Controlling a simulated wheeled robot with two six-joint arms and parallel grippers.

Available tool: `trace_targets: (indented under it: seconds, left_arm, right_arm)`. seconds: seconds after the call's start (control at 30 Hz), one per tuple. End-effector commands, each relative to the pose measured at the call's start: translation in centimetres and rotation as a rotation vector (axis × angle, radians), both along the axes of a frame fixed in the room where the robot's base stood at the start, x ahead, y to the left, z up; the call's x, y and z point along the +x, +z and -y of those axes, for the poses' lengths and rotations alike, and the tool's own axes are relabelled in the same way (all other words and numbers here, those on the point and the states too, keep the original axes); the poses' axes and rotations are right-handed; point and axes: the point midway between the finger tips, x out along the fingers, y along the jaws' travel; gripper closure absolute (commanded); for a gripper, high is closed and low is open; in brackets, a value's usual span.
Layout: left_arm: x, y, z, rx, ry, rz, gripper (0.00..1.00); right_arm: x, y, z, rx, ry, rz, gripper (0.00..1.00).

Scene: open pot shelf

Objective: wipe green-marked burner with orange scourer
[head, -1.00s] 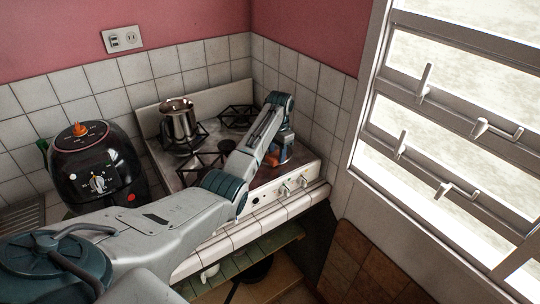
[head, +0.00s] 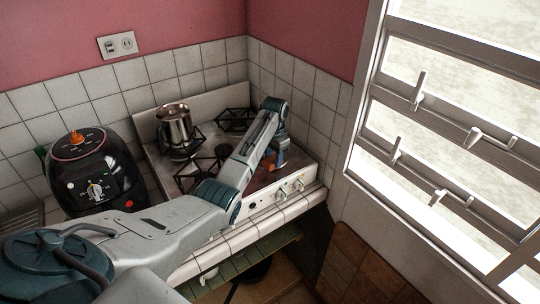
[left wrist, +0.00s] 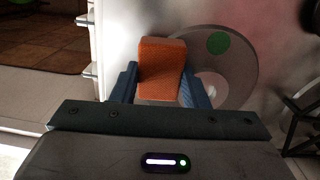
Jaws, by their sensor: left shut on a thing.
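My left gripper (left wrist: 160,85) is shut on the orange scourer (left wrist: 162,66), which sits between its blue fingers in the left wrist view. In the head view the gripper (head: 274,163) is low over the front right part of the white stove (head: 262,194). The green mark (left wrist: 218,43) is a round spot on a grey burner disc (left wrist: 240,62), just right of the scourer. The scourer overlaps the disc's left part in this view; I cannot tell whether it touches. My right gripper is not in view.
A metal pot (head: 174,126) stands on the back left burner. A black grate (head: 236,119) is at the back right, and another (left wrist: 304,115) shows at the wrist view's right. A black air fryer (head: 96,176) is left of the stove. Tiled walls and a window frame bound the right.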

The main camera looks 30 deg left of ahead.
Motion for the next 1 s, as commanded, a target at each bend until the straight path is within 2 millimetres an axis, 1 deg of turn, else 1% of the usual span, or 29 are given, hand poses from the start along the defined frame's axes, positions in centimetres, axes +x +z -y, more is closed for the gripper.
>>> trace_targets:
  seconds: [0.03,0.17,0.4,0.6,0.9,1.0]
  left_arm:
    - [1.4,1.9,0.7,-0.007,-0.016,0.061,0.78]
    - [1.1,1.8,0.5,-0.007,-0.015,0.060,0.78]
    - [-0.8,2.0,-0.4,-0.004,-0.013,0.061,0.78]
    - [-2.0,1.9,-1.0,-0.002,-0.009,0.057,0.78]
    - [-2.3,1.6,-1.2,0.000,-0.005,0.047,0.78]
    - [-2.3,2.1,-1.2,0.000,-0.005,0.046,0.78]
  right_arm:
    - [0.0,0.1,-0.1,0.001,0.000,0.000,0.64]
    - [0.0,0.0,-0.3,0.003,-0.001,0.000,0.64]
    - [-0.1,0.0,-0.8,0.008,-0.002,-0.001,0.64]
    - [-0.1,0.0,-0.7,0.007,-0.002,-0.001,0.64]
    - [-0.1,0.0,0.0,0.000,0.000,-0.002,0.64]
    - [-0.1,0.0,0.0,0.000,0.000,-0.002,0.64]
